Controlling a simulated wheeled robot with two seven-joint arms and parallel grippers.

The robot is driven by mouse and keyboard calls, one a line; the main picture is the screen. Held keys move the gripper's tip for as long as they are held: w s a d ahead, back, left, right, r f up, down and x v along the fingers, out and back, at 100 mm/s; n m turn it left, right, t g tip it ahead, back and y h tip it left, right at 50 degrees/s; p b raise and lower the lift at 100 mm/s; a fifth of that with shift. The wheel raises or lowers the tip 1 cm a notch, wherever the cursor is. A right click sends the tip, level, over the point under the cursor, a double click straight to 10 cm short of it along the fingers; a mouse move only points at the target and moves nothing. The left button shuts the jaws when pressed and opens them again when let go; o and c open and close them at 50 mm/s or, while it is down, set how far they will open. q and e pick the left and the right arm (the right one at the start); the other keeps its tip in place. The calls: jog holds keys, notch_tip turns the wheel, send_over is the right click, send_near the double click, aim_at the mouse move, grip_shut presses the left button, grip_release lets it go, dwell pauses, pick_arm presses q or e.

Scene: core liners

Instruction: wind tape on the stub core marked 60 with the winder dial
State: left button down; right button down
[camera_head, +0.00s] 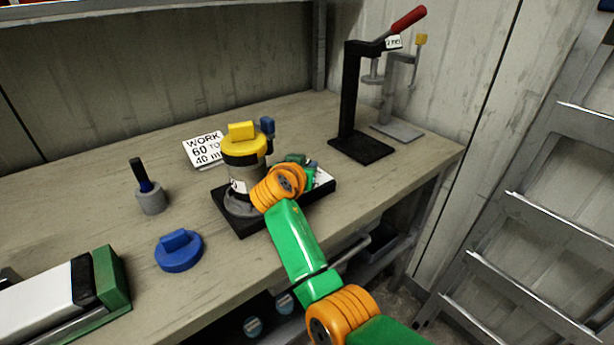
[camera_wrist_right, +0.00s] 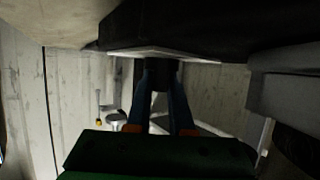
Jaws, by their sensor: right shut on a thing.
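The winder has a black base (camera_head: 228,215) and carries an upright stack: a grey ring below, a pale body (camera_head: 238,186) with a small unreadable label, and a yellow cap (camera_head: 243,145) with a grip bar. I cannot make out a 60 mark on any core. My right gripper is beside the winder's right side, largely hidden behind my orange wrist. In the right wrist view its two dark blue fingers (camera_wrist_right: 163,85) are shut on a black knob (camera_wrist_right: 161,72), which looks like the winder dial, in front of a pale plate (camera_wrist_right: 165,54). My left gripper is out of view.
A card (camera_head: 203,149) reads "WORK 60 TO 40 m". A blue cap (camera_head: 179,252) and a grey cylinder with a dark post (camera_head: 151,200) lie left. A green-ended unit (camera_head: 112,285) is front left. A red-handled press (camera_head: 350,105) stands back right.

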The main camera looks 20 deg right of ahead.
jog(key=shift+s+f+g, duration=0.15)
jog(key=shift+f+g, duration=0.15)
jog(key=shift+f, duration=0.2)
jog(key=c, duration=0.8)
grip_release()
jog(key=shift+c, duration=0.2)
jog(key=shift+o, duration=0.2)
jog(key=shift+s+d+r, duration=0.1)
jog(key=shift+s, duration=0.05)
jog(key=shift+w, duration=0.35)
jog(key=shift+r, duration=0.1)
jog(key=shift+r, duration=0.15)
